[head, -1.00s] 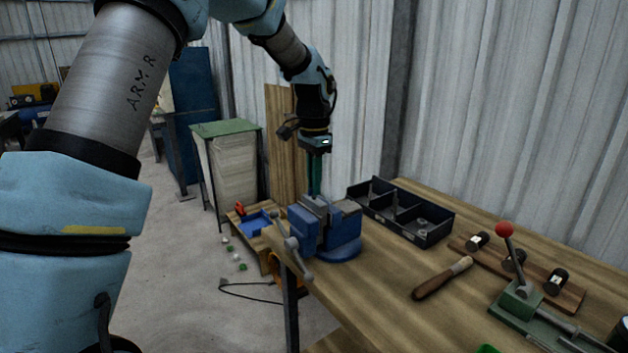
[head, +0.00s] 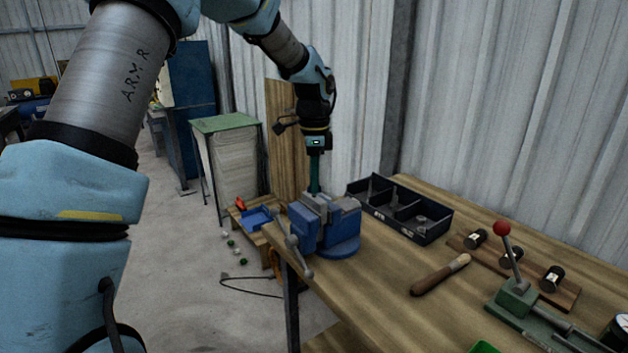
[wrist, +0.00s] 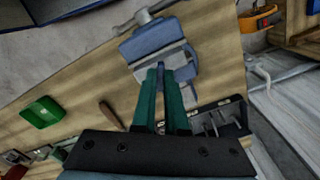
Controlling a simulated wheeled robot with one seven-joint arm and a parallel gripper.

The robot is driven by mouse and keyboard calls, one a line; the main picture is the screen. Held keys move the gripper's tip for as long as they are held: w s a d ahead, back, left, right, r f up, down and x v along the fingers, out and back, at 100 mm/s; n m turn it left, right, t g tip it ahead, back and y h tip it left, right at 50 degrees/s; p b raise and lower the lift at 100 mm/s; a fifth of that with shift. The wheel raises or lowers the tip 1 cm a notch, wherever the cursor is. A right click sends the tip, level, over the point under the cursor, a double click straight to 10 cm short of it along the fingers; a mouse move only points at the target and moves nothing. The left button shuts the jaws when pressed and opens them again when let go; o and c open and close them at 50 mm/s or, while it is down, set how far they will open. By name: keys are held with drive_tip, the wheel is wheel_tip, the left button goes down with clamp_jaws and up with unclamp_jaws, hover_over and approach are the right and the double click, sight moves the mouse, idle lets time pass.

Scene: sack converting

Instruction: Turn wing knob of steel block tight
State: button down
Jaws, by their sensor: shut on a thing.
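My gripper (head: 314,190) points straight down over the blue vise (head: 338,240) at the corner of the workbench. Its green fingers reach the grey metal at the top of the vise jaws, where the steel block (wrist: 184,73) seems to sit. In the wrist view the two fingertips (wrist: 166,68) are close together over it. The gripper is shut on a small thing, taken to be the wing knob. The knob is hidden by the fingers, so its angle and how far it is screwed in cannot be seen.
A black divided tray (head: 402,217) stands right behind the vise. A corrugated wall stands behind the bench.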

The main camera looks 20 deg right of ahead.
drive_tip(key=c, duration=0.9)
unclamp_jaws()
drive_tip(key=shift+c, duration=0.2)
wheel_tip(320, 180, up, 11)
drive_tip(key=b, duration=0.3)
drive_tip(key=shift+a+f, duration=0.1)
drive_tip(key=shift+f, duration=0.05)
